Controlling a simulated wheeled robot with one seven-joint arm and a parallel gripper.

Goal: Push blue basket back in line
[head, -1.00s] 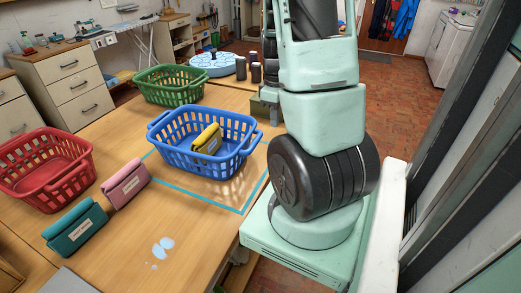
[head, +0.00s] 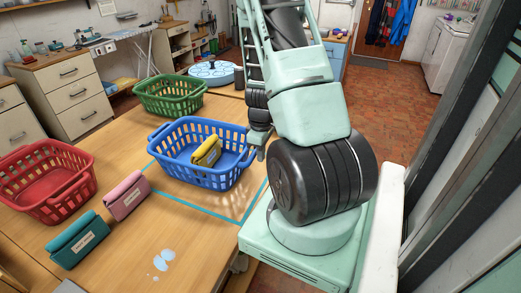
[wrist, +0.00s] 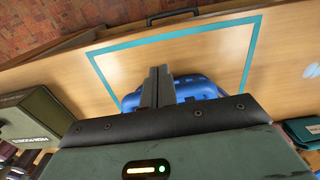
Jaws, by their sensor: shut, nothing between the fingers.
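The blue basket (head: 200,172) stands upright on the table with a yellow labelled pouch (head: 206,151) inside it. It covers the far part of a teal tape outline (head: 205,210), leaving the near part bare. My gripper (head: 261,151) is low beside the basket's right end, partly hidden by my arm; contact cannot be told. In the wrist view my shut, empty fingers (wrist: 157,84) are in front of the blue basket (wrist: 198,88), which is mostly hidden behind my gripper body.
A green basket (head: 168,99) stands behind and a red basket (head: 45,185) at left. Pink (head: 125,195) and teal (head: 76,240) labelled pouches lie in front. A pale spill (head: 163,260) marks the table near its front.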

